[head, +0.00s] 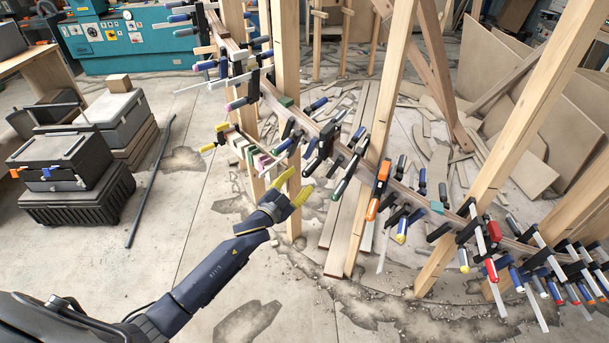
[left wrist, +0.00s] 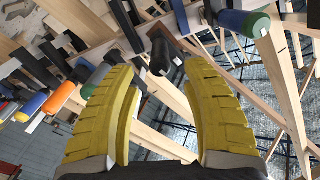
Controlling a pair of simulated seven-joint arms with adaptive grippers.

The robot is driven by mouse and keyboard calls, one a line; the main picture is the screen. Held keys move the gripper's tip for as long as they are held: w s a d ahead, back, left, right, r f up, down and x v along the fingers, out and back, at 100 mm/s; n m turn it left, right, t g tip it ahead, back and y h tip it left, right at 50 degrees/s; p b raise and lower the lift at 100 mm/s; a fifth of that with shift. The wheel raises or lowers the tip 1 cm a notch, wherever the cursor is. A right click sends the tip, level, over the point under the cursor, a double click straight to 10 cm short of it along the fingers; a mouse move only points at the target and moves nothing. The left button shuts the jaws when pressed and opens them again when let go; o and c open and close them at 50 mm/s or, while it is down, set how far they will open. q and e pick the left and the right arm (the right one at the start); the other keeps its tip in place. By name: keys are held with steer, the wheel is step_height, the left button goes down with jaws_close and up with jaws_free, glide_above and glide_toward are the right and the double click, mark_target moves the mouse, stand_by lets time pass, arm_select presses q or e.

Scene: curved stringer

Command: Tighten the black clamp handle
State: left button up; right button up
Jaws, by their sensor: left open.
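My left gripper (head: 294,186) has yellow fingers and is in front of the row of clamps on the curved wooden stringer. In the left wrist view my left gripper (left wrist: 158,78) is open, its two ribbed fingers apart with nothing held between them. A black clamp handle (left wrist: 161,56) hangs beyond and between the fingertips, end towards the camera. A black handle (head: 313,166) also shows just right of the fingertips in the head view; I cannot tell for sure that it is the same one. My right gripper is in neither view.
A blue handle with a green end (left wrist: 242,22) is close by on the right. An orange handle (left wrist: 61,97) and other handles crowd the left. A wooden post (head: 375,135) stands right of my gripper. Black cases (head: 75,180) stand on the floor at left, with open floor between.

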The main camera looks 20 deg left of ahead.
arm_select(q)
steer(key=shift+s+a, duration=0.15)
steer(key=shift+s, duration=0.5)
steer(key=shift+s, duration=0.1)
steer(key=shift+v, duration=3)
steer(key=shift+f, duration=0.1)
